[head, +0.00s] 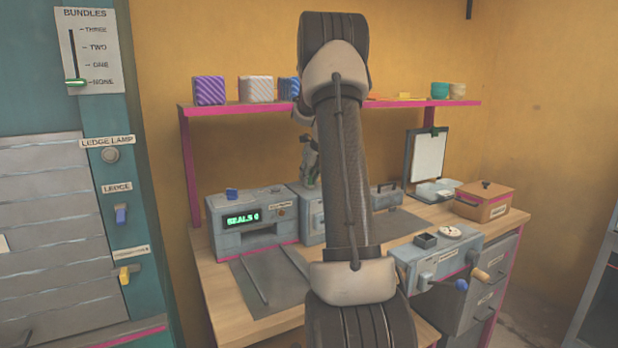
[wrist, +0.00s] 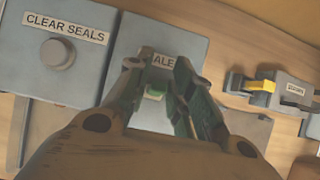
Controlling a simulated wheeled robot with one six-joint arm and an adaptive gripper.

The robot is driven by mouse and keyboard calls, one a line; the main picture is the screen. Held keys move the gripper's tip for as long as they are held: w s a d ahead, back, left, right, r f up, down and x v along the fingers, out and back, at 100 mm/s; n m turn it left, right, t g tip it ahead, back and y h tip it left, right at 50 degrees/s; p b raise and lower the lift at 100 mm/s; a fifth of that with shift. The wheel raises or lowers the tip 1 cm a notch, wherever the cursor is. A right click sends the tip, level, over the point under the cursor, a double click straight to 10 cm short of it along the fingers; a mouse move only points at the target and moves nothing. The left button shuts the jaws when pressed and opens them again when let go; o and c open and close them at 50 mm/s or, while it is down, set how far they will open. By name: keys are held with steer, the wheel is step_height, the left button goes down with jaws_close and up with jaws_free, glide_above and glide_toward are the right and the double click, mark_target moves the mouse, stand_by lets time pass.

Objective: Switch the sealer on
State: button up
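In the head view the box (head: 309,222) is partly hidden behind my arm.
Left of it stands a unit (head: 253,235) with a green "SEALS 0" display; its "CLEAR SEALS" knob (wrist: 57,54) shows in the wrist view. A yellow-handled part (wrist: 260,85) lies to the right. A pink-edged shelf (head: 235,107) runs above the bench.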

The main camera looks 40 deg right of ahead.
steer(key=shift+o, duration=0.4)
steer(key=d+v, duration=0.1)
steer(key=v, duration=0.6)
steer(key=shift+s+a+r, duration=0.15)
steer(key=shift+a+r, duration=0.05)
steer(key=shift+a, duration=0.35)
